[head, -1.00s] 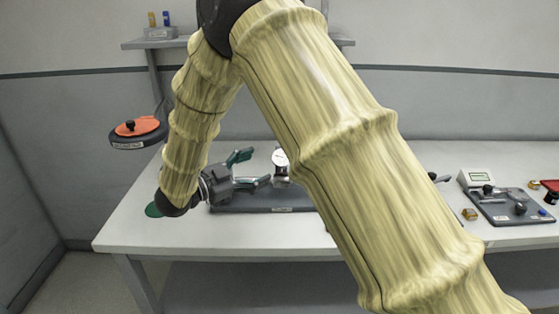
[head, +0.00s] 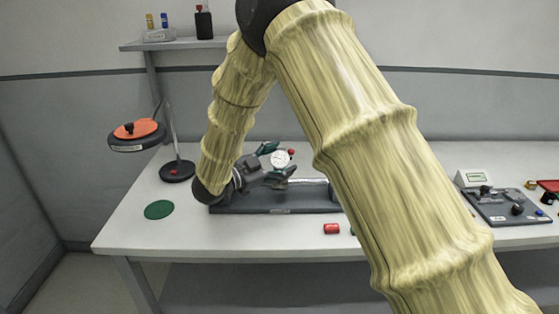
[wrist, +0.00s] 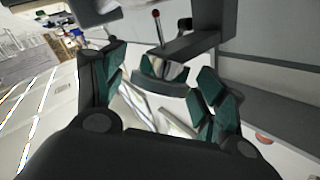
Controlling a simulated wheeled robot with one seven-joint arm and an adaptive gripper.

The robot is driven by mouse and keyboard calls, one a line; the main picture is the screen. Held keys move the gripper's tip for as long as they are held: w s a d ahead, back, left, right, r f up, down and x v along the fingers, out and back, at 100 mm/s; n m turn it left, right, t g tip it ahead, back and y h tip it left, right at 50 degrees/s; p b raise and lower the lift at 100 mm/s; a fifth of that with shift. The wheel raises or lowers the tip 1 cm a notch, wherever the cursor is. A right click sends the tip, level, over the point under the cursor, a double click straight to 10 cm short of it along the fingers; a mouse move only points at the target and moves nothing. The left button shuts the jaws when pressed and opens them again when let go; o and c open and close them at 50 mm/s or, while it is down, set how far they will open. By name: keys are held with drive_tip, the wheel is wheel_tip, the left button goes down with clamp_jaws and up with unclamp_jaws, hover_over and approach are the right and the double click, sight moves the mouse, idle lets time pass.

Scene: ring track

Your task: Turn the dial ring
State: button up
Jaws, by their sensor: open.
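The dial gauge (head: 281,158) has a round white face with a thin ring around it, and stands over a dark base plate (head: 270,207) on the bench. My gripper (head: 279,161) is at the gauge, coming from the left, with its teal-tipped fingers spread. In the wrist view my gripper (wrist: 162,76) is open, with a finger on each side of a dark, curved rim (wrist: 160,88), which I take to be the dial ring seen edge-on. I see gaps beside it; contact cannot be told. A red-tipped rod (wrist: 157,25) rises behind it.
A lamp with an orange top (head: 137,130) overhangs the bench's left side. A fixture plate (head: 510,207) with a display box (head: 473,178) is at right. A shelf (head: 185,44) is behind.

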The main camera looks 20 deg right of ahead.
drive_tip(key=c, duration=1)
drive_tip(key=shift+c, duration=0.2)
drive_tip(key=shift+n+t, duration=0.3)
drive_tip(key=shift+t, duration=0.2)
drive_tip(key=n+t, duration=0.3)
drive_tip(key=shift+s+y, duration=0.1)
drive_tip(key=shift+y, duration=0.3)
drive_tip(key=shift+n+t+y, duration=1.2)
drive_tip(key=shift+n+t, duration=0.9)
drive_tip(key=shift+t, duration=0.2)
drive_tip(key=shift+n, duration=0.3)
drive_tip(key=o, duration=1)
drive_tip(key=shift+o, duration=0.2)
